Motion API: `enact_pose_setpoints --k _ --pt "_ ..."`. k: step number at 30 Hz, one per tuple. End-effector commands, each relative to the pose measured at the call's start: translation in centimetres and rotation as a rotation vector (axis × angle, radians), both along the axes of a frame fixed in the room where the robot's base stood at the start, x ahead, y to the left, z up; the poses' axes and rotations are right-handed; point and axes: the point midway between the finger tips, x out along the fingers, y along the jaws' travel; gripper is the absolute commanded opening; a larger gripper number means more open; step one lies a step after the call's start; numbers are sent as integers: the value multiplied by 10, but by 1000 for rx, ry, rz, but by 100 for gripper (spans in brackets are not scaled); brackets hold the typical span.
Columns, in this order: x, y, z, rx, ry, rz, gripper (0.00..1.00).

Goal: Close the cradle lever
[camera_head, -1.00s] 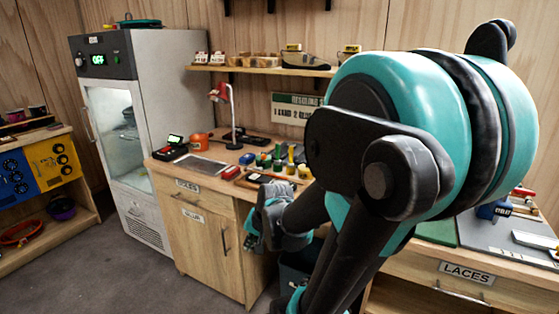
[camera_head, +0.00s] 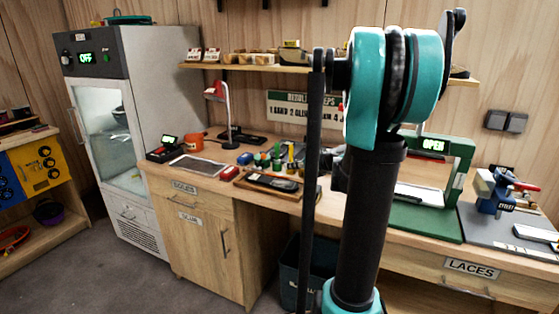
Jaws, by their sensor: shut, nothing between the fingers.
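A green frame-like station (camera_head: 462,160) stands on the bench at the right, with a lit "OPEN" sign (camera_head: 432,145) on its top bar. I cannot pick out the cradle lever for sure. My gripper's fingers are not visible; a dark shape shows just left of my upright arm link, too hidden to identify.
A blue vise (camera_head: 489,196) with a red handle stands right of the green station. A tray with a dark device (camera_head: 272,182), small bottles and a red lamp (camera_head: 222,105) occupy the bench's left. A dark bin (camera_head: 290,270) stands below. Grey floor is clear at front left.

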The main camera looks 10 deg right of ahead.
Motion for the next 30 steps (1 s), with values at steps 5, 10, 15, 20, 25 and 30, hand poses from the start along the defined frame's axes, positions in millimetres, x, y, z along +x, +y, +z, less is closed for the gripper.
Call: enact_pose_setpoints --k 5,10,15,20,25,30 --pt "4 -4 3 45 9 -25 0" --pt "4 -4 3 44 10 -24 0" --pt "7 -2 2 42 10 -22 0" --pt "20 7 -5 42 10 -20 0" --pt "44 23 -18 41 10 -19 0" --pt "69 40 -31 42 10 -19 0"
